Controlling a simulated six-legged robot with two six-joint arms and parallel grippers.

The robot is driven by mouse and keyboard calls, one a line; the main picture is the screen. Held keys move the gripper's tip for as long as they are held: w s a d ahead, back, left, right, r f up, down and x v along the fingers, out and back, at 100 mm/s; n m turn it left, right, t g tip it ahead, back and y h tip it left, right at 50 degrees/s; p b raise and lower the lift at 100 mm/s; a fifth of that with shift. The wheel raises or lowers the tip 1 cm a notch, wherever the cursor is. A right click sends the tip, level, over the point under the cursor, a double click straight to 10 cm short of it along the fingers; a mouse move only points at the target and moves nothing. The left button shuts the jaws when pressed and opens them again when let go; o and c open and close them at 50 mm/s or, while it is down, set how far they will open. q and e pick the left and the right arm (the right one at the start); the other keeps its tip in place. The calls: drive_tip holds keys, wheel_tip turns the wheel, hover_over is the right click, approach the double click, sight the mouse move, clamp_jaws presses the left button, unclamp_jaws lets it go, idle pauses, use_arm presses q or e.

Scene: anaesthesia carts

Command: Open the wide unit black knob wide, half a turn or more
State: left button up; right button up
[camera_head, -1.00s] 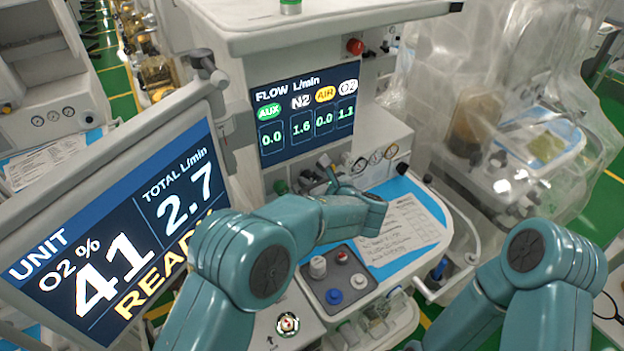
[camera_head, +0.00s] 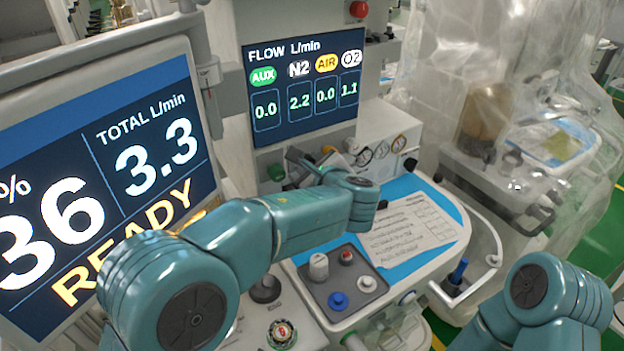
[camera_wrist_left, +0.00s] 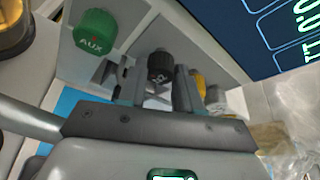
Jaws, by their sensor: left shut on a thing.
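The black knob (camera_wrist_left: 160,68) is in the middle of the left wrist view, on the panel below the flow screen. My left gripper (camera_wrist_left: 158,92) has one finger on each side of it and is shut on it. In the head view my left gripper (camera_head: 308,165) reaches in under the flow screen (camera_head: 305,85), and it largely hides the knob. The flow screen reads N2 2.2, AUX 0.0, AIR 0.0 and O2 1.1. The unit screen (camera_head: 95,185) reads 36 and total 3.3, READY. My right gripper is not in view; only its arm shows at lower right.
The green AUX knob (camera_wrist_left: 95,32) is left of the black knob, and a yellow knob (camera_wrist_left: 198,82) is close on its right. A grey block (camera_head: 340,282) with several small knobs sits on the worktop, beside a paper sheet (camera_head: 412,228). Plastic-draped equipment (camera_head: 490,110) stands at right.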

use_arm(q)
drive_tip(key=shift+w+a+r, duration=0.1)
drive_tip(key=shift+a, duration=0.05)
drive_tip(key=o, duration=1)
drive_tip(key=shift+w, duration=0.15)
drive_tip(key=shift+o, duration=0.2)
